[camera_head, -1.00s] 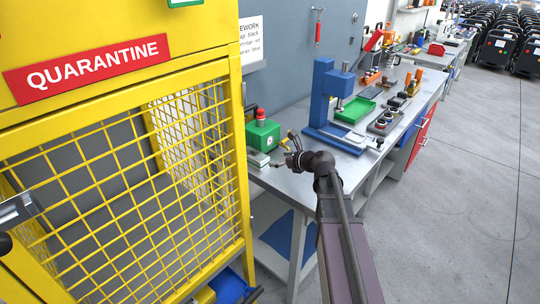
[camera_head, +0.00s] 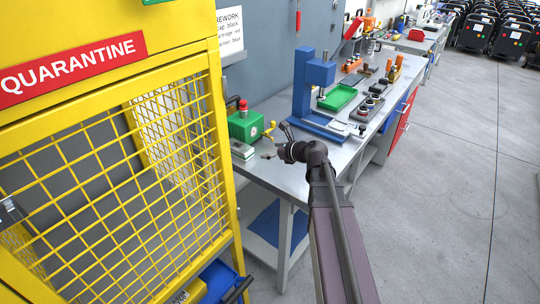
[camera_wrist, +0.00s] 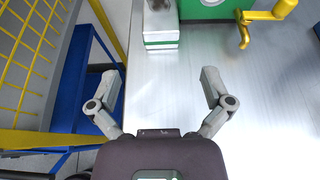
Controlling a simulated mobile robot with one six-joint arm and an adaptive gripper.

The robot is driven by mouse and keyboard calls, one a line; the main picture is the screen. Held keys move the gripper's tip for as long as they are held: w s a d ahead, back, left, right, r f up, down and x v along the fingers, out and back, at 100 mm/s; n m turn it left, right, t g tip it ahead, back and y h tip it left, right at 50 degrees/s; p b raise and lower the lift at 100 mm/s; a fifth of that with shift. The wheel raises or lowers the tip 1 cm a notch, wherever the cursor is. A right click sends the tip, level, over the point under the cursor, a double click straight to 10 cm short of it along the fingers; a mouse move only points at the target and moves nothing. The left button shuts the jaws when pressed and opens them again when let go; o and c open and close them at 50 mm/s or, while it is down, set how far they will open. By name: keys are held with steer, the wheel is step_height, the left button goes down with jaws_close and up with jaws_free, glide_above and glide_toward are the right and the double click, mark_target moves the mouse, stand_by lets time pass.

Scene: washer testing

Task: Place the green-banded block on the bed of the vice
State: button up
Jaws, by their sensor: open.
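A pale grey block with a green band (camera_wrist: 161,45) stands on the steel bench top, at the top of the wrist view. It also shows small in the head view (camera_head: 242,149), beside a green machine. My gripper (camera_wrist: 159,76) is open and empty, its two fingers spread wide, with the block beyond the gap between them. In the head view my gripper (camera_head: 276,143) is over the near end of the bench, right of the block and apart from it. I cannot make out a vice for certain in either view.
The green machine (camera_head: 246,126) has a red knob and a yellow handle (camera_wrist: 262,15). A blue press (camera_head: 304,90) and a green tray (camera_head: 338,97) stand farther along the bench (camera_head: 272,176). A yellow quarantine cage (camera_head: 215,130) is close on the left. The floor on the right is clear.

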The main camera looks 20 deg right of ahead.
steer(key=s+a+f+n+g+h, duration=0.2)
steer(key=s+a+f+n+g, duration=0.5)
steer(key=n, duration=0.7)
steer(key=s+f+n+g+h, duration=0.2)
steer(key=s+n+h, duration=0.1)
steer(key=s+n, duration=0.3)
steer(key=s+f+n+g+h, duration=0.2)
steer(key=s+n+h, duration=0.1)
steer(key=s+n, duration=0.4)
steer(key=shift+d+f+n, duration=0.25)
steer(key=shift+d+n, duration=0.05)
steer(key=shift+n, duration=0.6)
